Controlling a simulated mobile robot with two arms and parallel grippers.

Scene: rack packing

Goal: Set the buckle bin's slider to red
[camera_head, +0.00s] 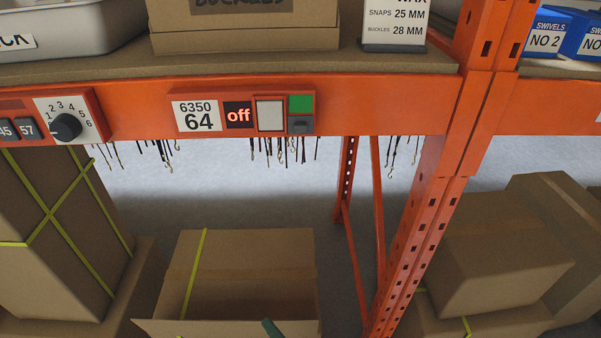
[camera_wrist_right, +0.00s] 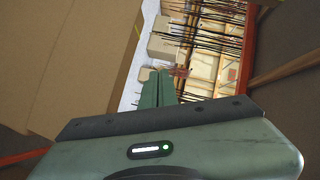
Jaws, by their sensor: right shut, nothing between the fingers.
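The buckle bin (camera_head: 245,14) is a cardboard box on the shelf, its label partly cut off at the top. On the orange beam below it is a red panel (camera_head: 184,97) with a "6350 64" label (camera_head: 197,115), a display reading "off" (camera_head: 238,115) and a pale square button (camera_head: 270,115). At its right end is the slider (camera_head: 301,125), a dark grey knob at the bottom with green showing above it. No red shows in its slot. My right gripper's green tip (camera_head: 270,327) shows at the bottom edge, well below the panel. In the wrist view its fingers (camera_wrist_right: 158,88) are together and empty.
A dial panel (camera_head: 66,122) sits left on the beam. Hooks and straps (camera_head: 280,150) hang under the beam. An open carton (camera_head: 240,250) stands below, with strapped boxes (camera_head: 60,230) to the left. An orange upright (camera_head: 420,230) stands to the right.

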